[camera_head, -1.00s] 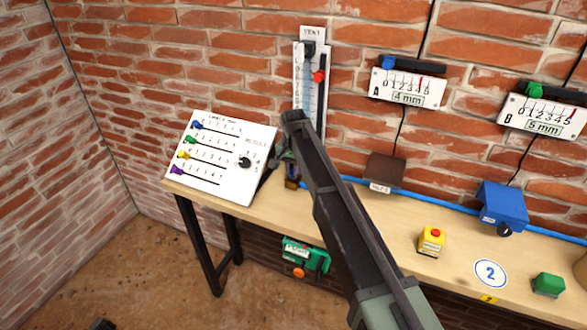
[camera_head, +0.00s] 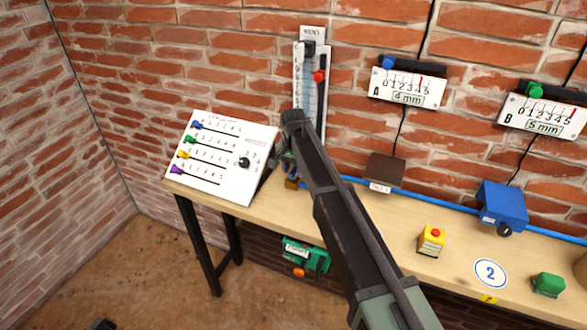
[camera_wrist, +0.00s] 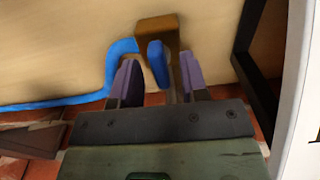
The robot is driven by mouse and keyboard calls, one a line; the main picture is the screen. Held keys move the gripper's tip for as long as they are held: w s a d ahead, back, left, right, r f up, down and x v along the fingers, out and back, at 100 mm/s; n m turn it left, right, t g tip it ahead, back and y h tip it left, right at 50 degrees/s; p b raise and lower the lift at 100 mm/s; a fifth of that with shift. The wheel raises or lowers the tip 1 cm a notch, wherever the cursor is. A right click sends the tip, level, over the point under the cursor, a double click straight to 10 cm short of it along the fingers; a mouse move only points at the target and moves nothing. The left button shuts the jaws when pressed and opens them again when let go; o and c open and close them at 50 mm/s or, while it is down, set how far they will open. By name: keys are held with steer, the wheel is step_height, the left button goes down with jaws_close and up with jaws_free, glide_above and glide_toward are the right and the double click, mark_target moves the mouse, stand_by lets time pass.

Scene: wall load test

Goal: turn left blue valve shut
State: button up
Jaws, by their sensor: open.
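The left blue valve shows in the wrist view as a brass body (camera_wrist: 158,29) with a flat blue handle (camera_wrist: 157,64), joined to a blue hose (camera_wrist: 112,75). My gripper (camera_wrist: 157,68) is open, with one purple finger on each side of the handle. A gap shows between the handle and each finger. In the head view my arm hides most of the valve. Only a small brass and blue part (camera_head: 291,183) shows at the back of the wooden bench (camera_head: 260,207), below the arm's end.
A white sloped panel (camera_head: 218,184) with coloured sliders stands left of the valve. A brown box (camera_head: 384,171), a blue box (camera_head: 502,207) and a yellow button box (camera_head: 431,241) stand to the right. A vertical gauge (camera_head: 310,80) is on the brick wall behind.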

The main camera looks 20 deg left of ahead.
mark_target(294, 170)
step_height(294, 170, up, 11)
steer(key=p, duration=1)
steer(key=shift+p, duration=0.35)
steer(key=shift+f, duration=0.1)
steer(key=s+d, duration=0.8)
steer(key=d, duration=0.6)
steer(key=s+d, duration=0.9)
steer(key=d, duration=0.6)
steer(key=s+d+n, duration=0.1)
steer(key=s+d, duration=0.7)
steer(key=d, duration=0.6)
steer(key=shift+s+d, duration=0.2)
steer(key=shift+d, duration=0.05)
